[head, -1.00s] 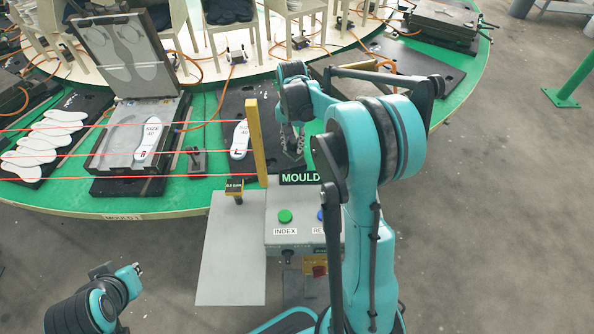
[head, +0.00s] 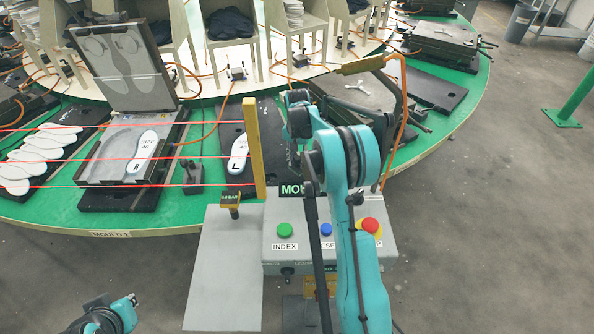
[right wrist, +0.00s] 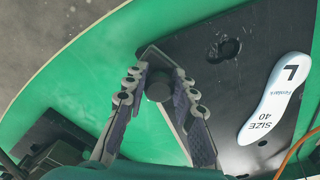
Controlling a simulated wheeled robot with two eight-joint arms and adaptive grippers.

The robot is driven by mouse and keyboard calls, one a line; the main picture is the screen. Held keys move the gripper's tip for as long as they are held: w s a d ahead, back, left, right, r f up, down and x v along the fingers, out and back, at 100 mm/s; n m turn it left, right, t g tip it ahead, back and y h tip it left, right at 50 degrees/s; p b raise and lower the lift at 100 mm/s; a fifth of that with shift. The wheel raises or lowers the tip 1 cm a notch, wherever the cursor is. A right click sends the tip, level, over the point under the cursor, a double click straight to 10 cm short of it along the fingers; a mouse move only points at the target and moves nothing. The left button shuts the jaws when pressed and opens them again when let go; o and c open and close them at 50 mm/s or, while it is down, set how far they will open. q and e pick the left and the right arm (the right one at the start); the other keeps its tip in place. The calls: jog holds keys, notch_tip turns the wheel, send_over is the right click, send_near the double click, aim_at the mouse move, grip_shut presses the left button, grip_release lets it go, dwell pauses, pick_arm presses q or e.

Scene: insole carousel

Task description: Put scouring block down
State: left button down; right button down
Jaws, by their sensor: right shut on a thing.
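My right gripper (right wrist: 158,80) shows in the right wrist view, shut on a small dark piece with a round end (right wrist: 158,91), which I take to be the scouring block. Its lower part and a light grey edge beside it are hard to make out. It is held over a black mould plate (right wrist: 215,28); I cannot tell whether it touches. A white insole marked L, size 40 (right wrist: 277,98), lies on that plate at the right. In the head view my right arm mostly covers the gripper and block. At bottom left only a link of my left arm shows.
An open mould (head: 125,85) with an R insole (head: 147,151) stands left of the plate. A yellow post (head: 251,148) and a control box (head: 285,255) with buttons stand in front. Red beams cross at the left. An orange hose (right wrist: 303,145) lies near the L insole.

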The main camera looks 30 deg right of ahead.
aim_at(298, 168)
jog(key=shift+d+f, duration=0.1)
jog(key=shift+f, duration=0.2)
notch_tip(298, 168, down, 4)
jog(key=shift+r+b, duration=0.2)
jog(key=shift+b, duration=0.7)
jog(key=shift+r, duration=0.1)
jog(key=c, duration=1.2)
grip_release()
jog(key=shift+s+f, duration=0.1)
jog(key=shift+f, duration=0.1)
